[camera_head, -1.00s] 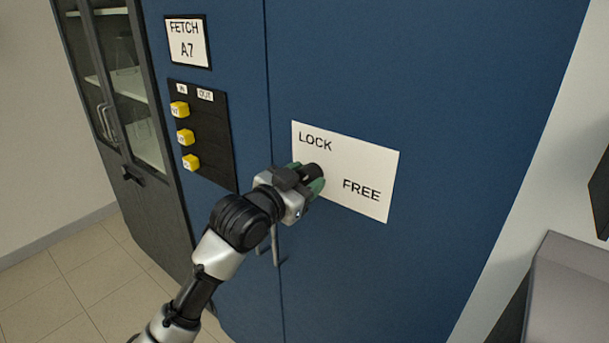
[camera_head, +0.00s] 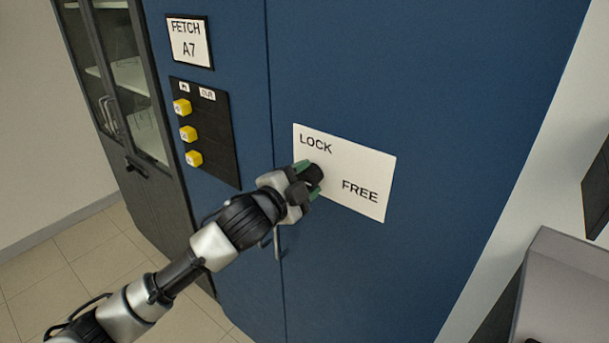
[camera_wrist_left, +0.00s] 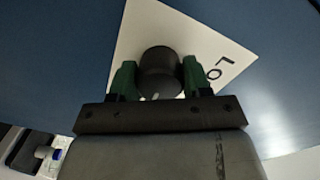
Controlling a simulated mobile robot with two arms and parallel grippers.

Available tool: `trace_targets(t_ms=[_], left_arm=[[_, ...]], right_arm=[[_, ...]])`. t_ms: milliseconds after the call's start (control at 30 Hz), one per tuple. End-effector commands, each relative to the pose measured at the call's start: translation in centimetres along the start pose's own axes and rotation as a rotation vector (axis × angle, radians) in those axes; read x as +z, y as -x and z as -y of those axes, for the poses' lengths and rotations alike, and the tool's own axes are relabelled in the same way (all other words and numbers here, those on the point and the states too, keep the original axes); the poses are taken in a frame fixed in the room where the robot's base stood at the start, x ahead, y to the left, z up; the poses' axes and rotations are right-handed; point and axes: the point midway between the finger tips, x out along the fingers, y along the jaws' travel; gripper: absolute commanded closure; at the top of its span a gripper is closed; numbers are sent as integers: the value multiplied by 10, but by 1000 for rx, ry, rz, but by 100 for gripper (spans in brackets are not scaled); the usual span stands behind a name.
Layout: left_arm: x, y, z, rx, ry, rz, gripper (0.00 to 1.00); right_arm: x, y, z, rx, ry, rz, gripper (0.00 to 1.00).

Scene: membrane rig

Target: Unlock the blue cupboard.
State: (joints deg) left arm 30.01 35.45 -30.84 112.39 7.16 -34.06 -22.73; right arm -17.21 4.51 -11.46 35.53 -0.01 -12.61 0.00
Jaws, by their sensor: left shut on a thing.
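The blue cupboard (camera_head: 430,60) fills the middle of the head view. A white plate (camera_head: 365,165) on its right door reads LOCK at the upper left and FREE at the lower right. A black round knob (camera_head: 315,174) sits at the plate's left part. My left gripper (camera_head: 307,178) is shut on this knob, its green fingertips on either side. In the left wrist view the knob (camera_wrist_left: 159,66) stands between the two green fingers, with a small pale mark near its lower edge. The gripper partly hides the knob. My right gripper is not in view.
Door handles (camera_head: 278,242) hang below my left gripper, partly hidden. A black IN/OUT board (camera_head: 215,140) with yellow tags and a FETCH A7 sign (camera_head: 190,42) are on the left door. A dark glazed cabinet (camera_head: 125,75) stands left; a grey unit (camera_head: 570,285) stands lower right.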

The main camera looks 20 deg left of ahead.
Motion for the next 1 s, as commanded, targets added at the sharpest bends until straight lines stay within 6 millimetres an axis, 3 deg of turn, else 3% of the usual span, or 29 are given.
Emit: trace_targets(t_ms=[667, 700, 800, 867, 1000], left_arm=[[0, 0, 0, 0, -65, 1, 75], [0, 0, 0, 0, -65, 1, 49], [0, 0, 0, 0, -64, 1, 33], [0, 0, 0, 0, -64, 1, 26], [0, 0, 0, 0, -63, 1, 26]], right_arm=[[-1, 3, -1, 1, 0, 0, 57], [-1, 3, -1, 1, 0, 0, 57], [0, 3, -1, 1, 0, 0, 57], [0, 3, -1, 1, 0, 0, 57], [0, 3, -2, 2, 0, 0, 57]])
